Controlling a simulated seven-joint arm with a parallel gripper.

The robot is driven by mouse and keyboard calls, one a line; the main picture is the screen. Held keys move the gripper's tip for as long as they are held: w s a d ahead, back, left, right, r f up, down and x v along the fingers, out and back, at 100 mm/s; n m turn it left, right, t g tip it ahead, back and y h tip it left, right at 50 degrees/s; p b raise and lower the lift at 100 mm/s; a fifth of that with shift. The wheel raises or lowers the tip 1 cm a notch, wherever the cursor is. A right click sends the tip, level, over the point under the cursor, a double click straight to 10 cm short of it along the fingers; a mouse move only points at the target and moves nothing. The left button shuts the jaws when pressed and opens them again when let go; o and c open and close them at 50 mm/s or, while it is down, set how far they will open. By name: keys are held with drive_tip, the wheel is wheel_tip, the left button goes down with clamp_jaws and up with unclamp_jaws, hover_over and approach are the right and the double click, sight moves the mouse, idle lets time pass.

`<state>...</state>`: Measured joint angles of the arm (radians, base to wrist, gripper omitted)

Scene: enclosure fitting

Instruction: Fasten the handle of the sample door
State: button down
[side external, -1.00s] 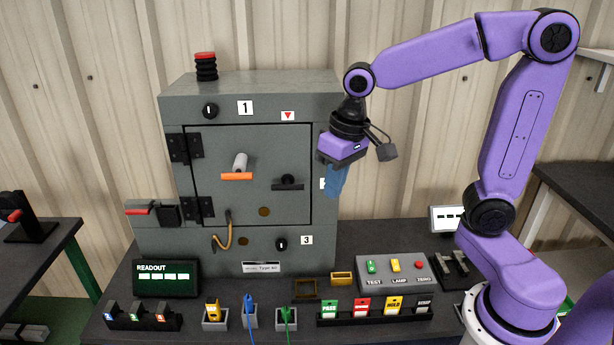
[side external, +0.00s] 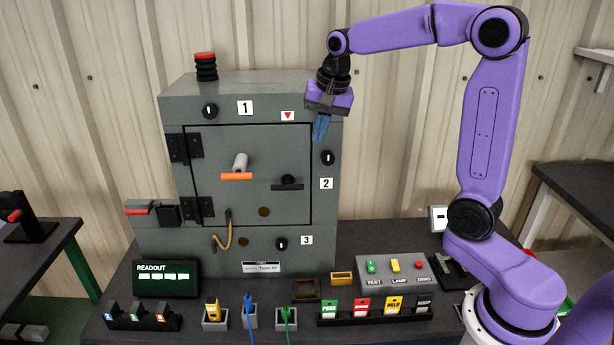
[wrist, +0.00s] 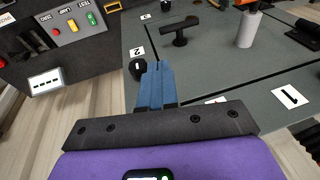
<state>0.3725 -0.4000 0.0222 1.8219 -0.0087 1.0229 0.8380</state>
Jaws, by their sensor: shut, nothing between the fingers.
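The grey cabinet (side external: 260,85) has a closed front door (side external: 250,145) with black hinges on its left. A black T-shaped handle (side external: 287,182) sits on the door's right half, its bar about level. It also shows in the wrist view (wrist: 180,38). A second handle, a pale cylinder with an orange bar (side external: 238,168), sticks out left of it and shows in the wrist view (wrist: 248,30). My gripper (side external: 320,138) has its blue fingers shut and empty, pointing down near the cabinet's upper right, above the black handle. The shut fingertips (wrist: 157,68) also show in the wrist view.
Knob 2 (side external: 328,157) lies just below my fingers at the cabinet's right edge. Knob 1 (side external: 210,111) and knob 3 (side external: 281,244) are on the cabinet front. A button box (side external: 395,272), readout (side external: 166,278) and tag rack (side external: 374,318) stand on the bench.

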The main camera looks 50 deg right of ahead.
drive_tip(key=x, duration=1.4)
drive_tip(key=shift+s, duration=0.1)
drive_tip(key=shift+s+d+f, duration=0.1)
drive_tip(key=shift+d+f, duration=0.05)
drive_tip(key=shift+f, duration=0.25)
drive_tip(key=shift+s+d+f, duration=0.1)
drive_tip(key=shift+s+f, duration=0.05)
drive_tip(key=shift+f, duration=0.2)
drive_tip(key=shift+r, duration=0.1)
drive_tip(key=s+d+r, duration=0.2)
drive_tip(key=s+r, duration=0.4)
drive_tip(key=r, duration=0.6)
drive_tip(key=shift+d, duration=0.25)
drive_tip(key=shift+s+r, duration=0.1)
drive_tip(key=shift+s, duration=0.05)
